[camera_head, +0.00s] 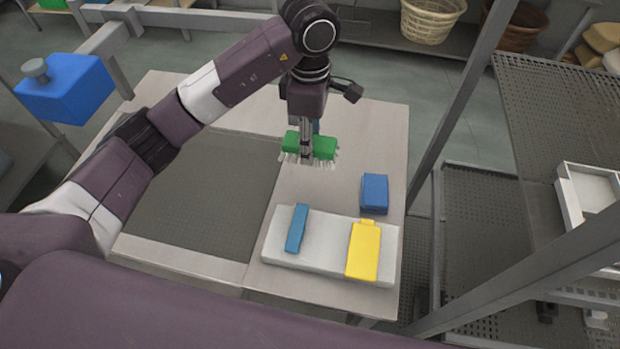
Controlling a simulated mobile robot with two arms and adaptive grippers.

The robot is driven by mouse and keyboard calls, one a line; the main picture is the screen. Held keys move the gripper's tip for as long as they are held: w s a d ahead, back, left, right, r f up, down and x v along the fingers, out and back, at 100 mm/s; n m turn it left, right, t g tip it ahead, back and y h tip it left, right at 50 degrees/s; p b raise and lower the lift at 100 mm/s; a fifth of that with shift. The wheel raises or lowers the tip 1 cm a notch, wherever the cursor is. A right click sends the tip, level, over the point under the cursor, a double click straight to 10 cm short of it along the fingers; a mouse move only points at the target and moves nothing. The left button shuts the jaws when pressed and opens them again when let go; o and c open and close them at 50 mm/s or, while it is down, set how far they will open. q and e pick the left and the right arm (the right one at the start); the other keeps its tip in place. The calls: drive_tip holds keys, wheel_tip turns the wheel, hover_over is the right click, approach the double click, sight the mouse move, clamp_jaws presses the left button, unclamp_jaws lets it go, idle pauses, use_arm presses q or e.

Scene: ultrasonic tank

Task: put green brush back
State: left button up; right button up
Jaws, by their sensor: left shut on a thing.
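The green brush (323,148) has a green back with pale bristles pointing down. My left gripper (306,152) is shut on it and holds it over the far right part of the table; whether the bristles touch the table I cannot tell. A white tray (332,231) lies near the table's front right edge. A blue strip-shaped item (297,229) and a yellow item (363,250) lie on it, with bare white between them. My right gripper is not in view.
A blue block (374,193) stands on the table just behind the tray. A dark mesh area (205,195) fills the table's middle left. A metal post and perforated shelves (565,110) stand to the right. A blue container (66,88) is at the far left.

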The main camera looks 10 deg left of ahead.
use_arm(q)
drive_tip(key=p, duration=0.2)
hover_over(310, 189)
wheel_tip(310, 189, down, 9)
drive_tip(key=shift+r, duration=0.15)
wheel_tip(310, 189, down, 5)
drive_tip(key=shift+r+p, duration=0.15)
drive_tip(key=shift+p, duration=0.3)
drive_tip(key=shift+w, duration=0.1)
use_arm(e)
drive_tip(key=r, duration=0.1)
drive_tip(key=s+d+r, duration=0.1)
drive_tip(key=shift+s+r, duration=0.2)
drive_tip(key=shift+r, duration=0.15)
use_arm(q)
drive_tip(key=shift+f, duration=0.2)
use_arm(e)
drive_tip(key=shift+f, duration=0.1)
use_arm(q)
drive_tip(key=shift+f+b, duration=0.2)
drive_tip(key=shift+b, duration=0.15)
drive_tip(key=o, duration=1.1)
drive_tip(key=shift+r, duration=0.1)
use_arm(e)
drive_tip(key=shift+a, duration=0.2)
